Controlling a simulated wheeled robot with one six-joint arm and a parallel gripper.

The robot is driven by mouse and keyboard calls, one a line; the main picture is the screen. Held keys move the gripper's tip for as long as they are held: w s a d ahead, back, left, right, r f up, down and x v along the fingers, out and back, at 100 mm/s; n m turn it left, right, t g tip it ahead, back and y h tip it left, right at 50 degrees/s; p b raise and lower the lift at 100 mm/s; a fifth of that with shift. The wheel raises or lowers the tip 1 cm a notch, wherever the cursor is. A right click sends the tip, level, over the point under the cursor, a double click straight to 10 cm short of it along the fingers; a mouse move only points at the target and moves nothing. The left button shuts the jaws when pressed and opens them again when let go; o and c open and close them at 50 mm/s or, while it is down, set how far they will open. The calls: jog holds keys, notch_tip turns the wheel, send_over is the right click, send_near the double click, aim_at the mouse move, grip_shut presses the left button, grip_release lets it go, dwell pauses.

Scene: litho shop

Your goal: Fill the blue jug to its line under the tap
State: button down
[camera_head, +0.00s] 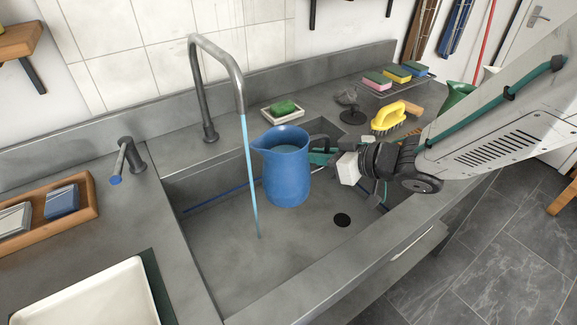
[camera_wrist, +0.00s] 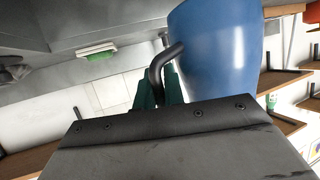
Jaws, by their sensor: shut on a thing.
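The blue jug (camera_head: 286,172) is upright over the sink basin (camera_head: 300,235), with liquid visible inside near its top. Its fill line cannot be made out. My gripper (camera_head: 328,153) is at the jug's right side, shut on its handle. In the wrist view the dark handle (camera_wrist: 165,62) lies between the green fingers, and the jug body (camera_wrist: 215,50) fills the upper right. The tap (camera_head: 215,75) is running. Its water stream (camera_head: 250,175) falls to the left of the jug into the basin, apart from the jug's spout. The lever (camera_head: 128,158) stands left of the basin.
Green soap (camera_head: 284,107) in a dish sits behind the jug. Sponges (camera_head: 397,74), a yellow brush (camera_head: 388,117) and a dark round item (camera_head: 351,112) are at the back right. A wooden tray (camera_head: 85,200) and white tray (camera_head: 90,298) lie on the left counter. The basin's front is clear.

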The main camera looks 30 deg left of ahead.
jog(key=shift+w+d+r, duration=0.1)
jog(key=shift+r, duration=0.05)
jog(key=w+d+r, duration=0.1)
jog(key=d+r, duration=0.2)
jog(key=d, duration=0.3)
jog(key=shift+d, duration=0.35)
jog(key=shift+f, duration=0.1)
dwell(0.5)
